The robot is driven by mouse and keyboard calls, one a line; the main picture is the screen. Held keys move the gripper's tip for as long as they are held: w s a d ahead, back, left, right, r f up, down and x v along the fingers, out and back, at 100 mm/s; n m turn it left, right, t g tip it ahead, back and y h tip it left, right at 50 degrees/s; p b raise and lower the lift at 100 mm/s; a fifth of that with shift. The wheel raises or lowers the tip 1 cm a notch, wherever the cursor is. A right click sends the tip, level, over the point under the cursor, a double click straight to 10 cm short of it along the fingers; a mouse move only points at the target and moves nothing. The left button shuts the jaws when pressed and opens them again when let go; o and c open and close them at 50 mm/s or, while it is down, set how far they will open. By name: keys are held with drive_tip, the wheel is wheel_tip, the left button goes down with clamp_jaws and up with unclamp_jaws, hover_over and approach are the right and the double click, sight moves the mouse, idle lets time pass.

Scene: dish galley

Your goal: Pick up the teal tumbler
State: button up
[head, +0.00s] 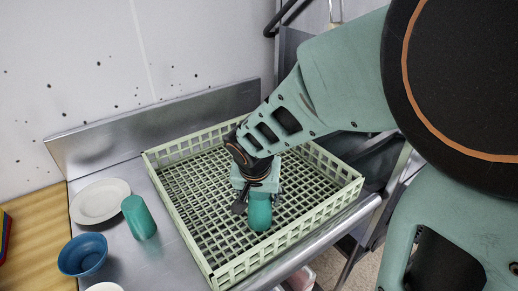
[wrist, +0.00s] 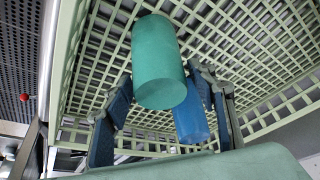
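A teal tumbler (head: 260,212) is in the pale green rack (head: 178,212), directly below and in front of my gripper (head: 250,203). In the wrist view the teal tumbler (wrist: 158,62) fills the space between the fingertips of my gripper (wrist: 160,80), one finger on each side with a narrow gap. The fingers are spread; no firm hold shows. The upper part of the tumbler is hidden by my gripper in the head view. A second teal tumbler (head: 138,217) is on the steel counter, left of the rack.
In the wrist view a blue object (wrist: 190,116) sits close beside the tumbler, between the fingers. A white plate (head: 100,201), a blue bowl (head: 83,254) and a partly cut-off white dish (head: 104,287) are on the counter at left. The rack's raised walls surround my gripper.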

drive_tip(key=c, duration=0.7)
drive_tip(key=shift+c, duration=0.5)
drive_tip(key=shift+r, duration=0.1)
